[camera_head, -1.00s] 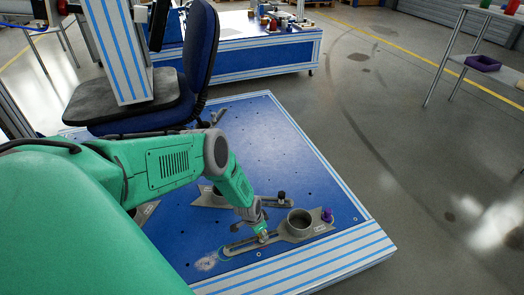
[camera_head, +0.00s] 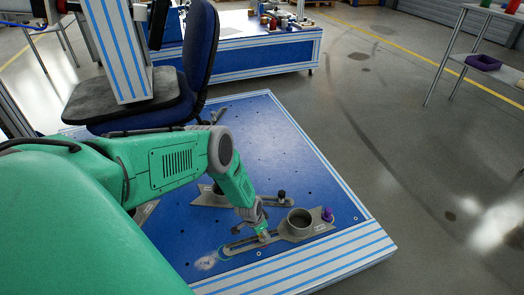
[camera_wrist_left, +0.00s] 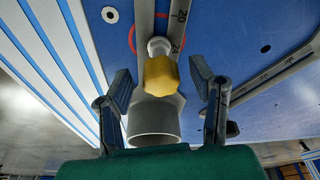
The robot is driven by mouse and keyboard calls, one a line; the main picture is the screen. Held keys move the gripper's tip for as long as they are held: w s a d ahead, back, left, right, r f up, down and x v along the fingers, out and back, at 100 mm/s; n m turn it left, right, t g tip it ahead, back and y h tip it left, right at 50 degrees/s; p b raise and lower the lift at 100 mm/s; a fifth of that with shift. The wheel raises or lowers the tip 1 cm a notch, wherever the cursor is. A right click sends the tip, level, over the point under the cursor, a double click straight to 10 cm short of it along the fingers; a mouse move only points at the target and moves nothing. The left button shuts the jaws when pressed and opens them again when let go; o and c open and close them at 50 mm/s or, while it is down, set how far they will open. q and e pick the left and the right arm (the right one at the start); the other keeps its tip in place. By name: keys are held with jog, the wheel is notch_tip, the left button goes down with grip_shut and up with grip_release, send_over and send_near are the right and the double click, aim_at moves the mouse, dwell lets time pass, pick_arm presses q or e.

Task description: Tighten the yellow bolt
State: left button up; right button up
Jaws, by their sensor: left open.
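The yellow bolt (camera_wrist_left: 161,76) shows in the left wrist view, between the two open fingers of my left gripper (camera_wrist_left: 163,90). There is a gap between the bolt and each finger. The bolt sits on a grey slotted clamp arm (camera_wrist_left: 145,22), with a pale shaft above it in the picture and a grey cup (camera_wrist_left: 155,120) below it. In the head view my left gripper (camera_head: 262,229) is low over the slotted arm of the front clamp (camera_head: 298,226); the bolt is mostly hidden there. My right gripper is in neither view.
The clamp stands on a blue platform (camera_head: 270,140) with a striped edge. A purple knob (camera_head: 327,214) is at the clamp's right end, and another clamp with a black knob (camera_head: 281,196) lies behind. A blue chair (camera_head: 200,50) stands at the back left.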

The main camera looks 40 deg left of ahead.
pick_arm(q)
jog(key=shift+n, duration=0.9)
jog(key=shift+d, duration=0.1)
jog(key=shift+w+d+n+y, duration=0.1)
jog(key=shift+n+y, duration=0.4)
jog(key=shift+n, duration=0.6)
jog(key=shift+n+b, duration=0.4)
jog(key=shift+n, duration=0.5)
jog(key=shift+f+n+y+b, duration=0.1)
jog(key=shift+n+y+b, duration=0.4)
jog(key=shift+n+b, duration=0.45)
jog(key=shift+n+g, duration=0.3)
jog(key=shift+n, duration=0.75)
